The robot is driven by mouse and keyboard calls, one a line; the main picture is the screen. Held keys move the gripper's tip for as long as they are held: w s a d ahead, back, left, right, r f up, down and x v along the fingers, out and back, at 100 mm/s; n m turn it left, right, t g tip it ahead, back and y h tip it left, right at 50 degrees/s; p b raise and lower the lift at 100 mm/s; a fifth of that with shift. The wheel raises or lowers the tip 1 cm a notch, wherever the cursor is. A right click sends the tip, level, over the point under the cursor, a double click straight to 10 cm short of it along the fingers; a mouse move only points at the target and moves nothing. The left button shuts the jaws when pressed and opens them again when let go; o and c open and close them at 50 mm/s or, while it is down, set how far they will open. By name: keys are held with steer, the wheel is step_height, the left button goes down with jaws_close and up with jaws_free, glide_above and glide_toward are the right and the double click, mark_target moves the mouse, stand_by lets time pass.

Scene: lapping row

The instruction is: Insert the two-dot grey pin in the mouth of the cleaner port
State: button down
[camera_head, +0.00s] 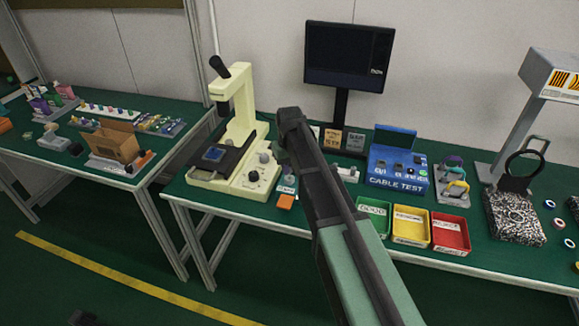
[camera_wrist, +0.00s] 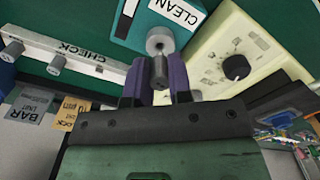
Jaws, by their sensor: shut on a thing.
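In the wrist view my gripper (camera_wrist: 159,84) is shut on a grey pin (camera_wrist: 159,70), held between its two purple fingers. The pin's end overlaps the near rim of the port in this view. I cannot tell whether it touches the rim or is still apart. No dots on the pin can be made out. In the head view my arm hides the gripper's fingers, the pin and the port.
A white CHECK bar (camera_wrist: 85,58) with grey knobs lies left of the port in the wrist view. A cream instrument (camera_wrist: 235,50) with a black knob stands close on the right. The head view shows a blue cable tester (camera_head: 399,165) and green, yellow and red trays (camera_head: 412,243).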

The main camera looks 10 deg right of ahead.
mark_target(290, 165)
steer(key=shift+f+b, duration=1.15)
steer(key=shift+f, duration=0.1)
steer(key=c, duration=0.9)
jaws_free()
steer(key=shift+r, duration=0.1)
steer(key=shift+c, duration=0.2)
step_height(290, 165, up, 11)
steer(key=p, duration=1.1)
steer(key=shift+r, duration=0.1)
steer(key=shift+f, duration=0.2)
